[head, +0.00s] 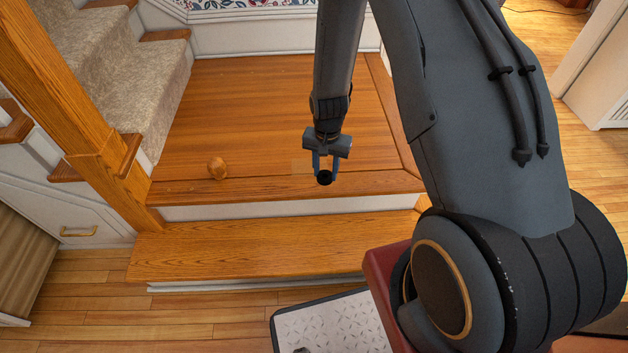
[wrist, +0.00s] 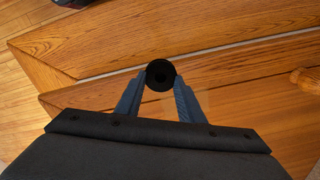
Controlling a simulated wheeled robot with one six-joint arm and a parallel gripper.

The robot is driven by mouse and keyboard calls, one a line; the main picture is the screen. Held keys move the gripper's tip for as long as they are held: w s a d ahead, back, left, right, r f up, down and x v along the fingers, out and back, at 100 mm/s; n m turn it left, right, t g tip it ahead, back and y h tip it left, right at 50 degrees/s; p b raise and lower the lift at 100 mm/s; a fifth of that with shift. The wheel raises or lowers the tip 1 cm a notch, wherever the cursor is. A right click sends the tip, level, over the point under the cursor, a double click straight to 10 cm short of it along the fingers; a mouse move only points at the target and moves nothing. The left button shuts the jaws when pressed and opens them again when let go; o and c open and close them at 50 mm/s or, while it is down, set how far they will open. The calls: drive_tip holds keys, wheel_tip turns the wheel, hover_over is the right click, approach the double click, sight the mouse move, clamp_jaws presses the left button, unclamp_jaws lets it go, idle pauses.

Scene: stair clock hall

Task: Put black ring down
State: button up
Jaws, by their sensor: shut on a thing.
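The black ring (wrist: 160,75) is held between the fingertips of my gripper (wrist: 160,88) in the wrist view, its round face and dark centre hole showing. In the head view the black ring (head: 324,177) is at the lower end of my gripper (head: 324,168), over the front part of the wooden landing (head: 260,110). My gripper is shut on the ring. I cannot tell whether the ring touches the wood. A paler square patch (head: 303,167) lies on the landing just left of the fingers.
A round wooden knob (head: 217,168) sits on the landing to the left; it also shows at the right of the wrist view (wrist: 306,79). A lower wooden step (head: 250,247) lies in front. A wooden post (head: 85,120) and carpeted stairs (head: 110,70) stand left. The landing's middle is clear.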

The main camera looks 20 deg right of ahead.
drive_tip(key=w+f+m+b, duration=0.1)
drive_tip(key=w+m+b, duration=0.65)
drive_tip(key=w, duration=0.35)
drive_tip(key=f+b, duration=0.1)
drive_tip(key=f, duration=0.4)
drive_tip(key=f+b, duration=0.1)
drive_tip(key=f, duration=0.3)
drive_tip(key=shift+s+d+f+b, duration=0.2)
drive_tip(key=shift+f+b, duration=0.1)
drive_tip(key=shift+f, duration=0.1)
drive_tip(key=shift+f, duration=0.1)
drive_tip(key=o, duration=1.1)
